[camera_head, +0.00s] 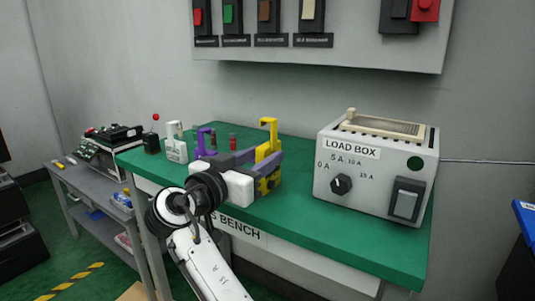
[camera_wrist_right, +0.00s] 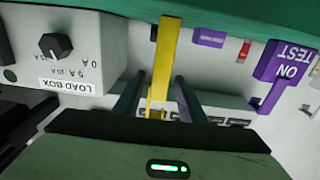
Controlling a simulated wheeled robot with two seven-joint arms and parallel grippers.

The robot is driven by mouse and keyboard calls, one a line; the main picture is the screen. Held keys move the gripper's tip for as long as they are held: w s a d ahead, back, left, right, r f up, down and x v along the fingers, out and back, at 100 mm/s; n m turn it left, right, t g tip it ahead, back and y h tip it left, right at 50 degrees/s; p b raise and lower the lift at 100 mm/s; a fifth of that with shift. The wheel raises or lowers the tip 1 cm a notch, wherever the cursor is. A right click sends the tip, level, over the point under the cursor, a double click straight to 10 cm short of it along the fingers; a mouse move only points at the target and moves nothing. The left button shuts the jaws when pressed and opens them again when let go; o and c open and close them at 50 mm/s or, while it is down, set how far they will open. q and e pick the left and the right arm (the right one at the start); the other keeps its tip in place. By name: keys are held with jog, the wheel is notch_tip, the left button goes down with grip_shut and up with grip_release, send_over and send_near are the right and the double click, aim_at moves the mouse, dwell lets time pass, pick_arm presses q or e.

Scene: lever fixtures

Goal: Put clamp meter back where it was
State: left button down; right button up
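A yellow and dark clamp meter (camera_head: 268,180) is upright at the green bench in the head view, its open yellow jaw at the top. My right gripper (camera_head: 258,156) reaches it from the left. In the right wrist view the yellow meter (camera_wrist_right: 162,62) is a narrow strip between the two dark fingertips (camera_wrist_right: 160,80). Whether both fingers press on it is unclear. Whether its base rests on the bench is also unclear. My left gripper is out of view.
The load box (camera_head: 375,165) stands on the bench (camera_head: 310,232) to the right. A grey cart (camera_head: 82,177) is at the left. Bench surface is bare before the load box.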

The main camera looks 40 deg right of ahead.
aim_at(259, 158)
jog(key=v, duration=0.5)
jog(key=shift+a, duration=0.1)
dwell(0.3)
